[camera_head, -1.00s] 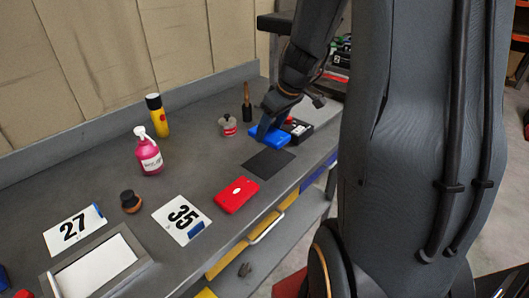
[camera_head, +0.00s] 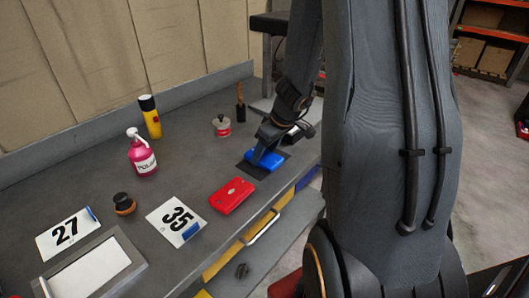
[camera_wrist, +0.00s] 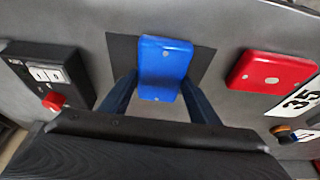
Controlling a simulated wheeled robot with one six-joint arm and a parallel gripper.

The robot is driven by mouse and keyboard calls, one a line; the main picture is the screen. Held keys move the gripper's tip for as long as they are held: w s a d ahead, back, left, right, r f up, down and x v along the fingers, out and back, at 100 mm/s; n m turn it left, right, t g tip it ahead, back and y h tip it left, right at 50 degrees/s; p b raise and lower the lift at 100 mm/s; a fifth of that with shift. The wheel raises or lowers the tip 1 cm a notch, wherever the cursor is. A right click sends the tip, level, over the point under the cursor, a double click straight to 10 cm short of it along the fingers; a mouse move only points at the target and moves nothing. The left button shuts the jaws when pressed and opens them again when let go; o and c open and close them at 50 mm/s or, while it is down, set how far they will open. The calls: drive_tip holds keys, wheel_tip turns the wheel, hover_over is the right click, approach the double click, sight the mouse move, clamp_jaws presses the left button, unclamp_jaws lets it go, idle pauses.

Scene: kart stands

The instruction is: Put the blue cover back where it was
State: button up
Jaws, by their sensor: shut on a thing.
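My gripper (camera_head: 262,150) is shut on the cover. I cannot tell whether the cover touches the mat or is held just above it. A black box with a red knob (camera_wrist: 48,76) is left of the mat in the wrist view; in the head view my gripper partly hides it.
A red case (camera_head: 232,195) lies close to the mat, apart from it. The bench middle is clear.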

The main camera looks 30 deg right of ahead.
drive_tip(key=shift+f, duration=0.15)
drive_tip(key=o, duration=1.3)
drive_tip(key=shift+c, duration=0.2)
drive_tip(key=shift+r, duration=0.3)
drive_tip(key=v, duration=1.2)
drive_tip(key=s+a+f+m+g, duration=0.1)
drive_tip(key=s+a+f+m, duration=0.1)
drive_tip(key=s+a, duration=0.3)
drive_tip(key=s+a+f+m+g+h, duration=0.1)
drive_tip(key=s+a, duration=0.4)
drive_tip(key=a, duration=0.7)
wheel_tip(320, 180, down, 3)
drive_tip(key=shift+s+r+m+g+h, duration=0.15)
drive_tip(key=shift+s+m+g+h, duration=0.15)
drive_tip(key=shift+m+g, duration=0.25)
drive_tip(key=shift+w, duration=0.1)
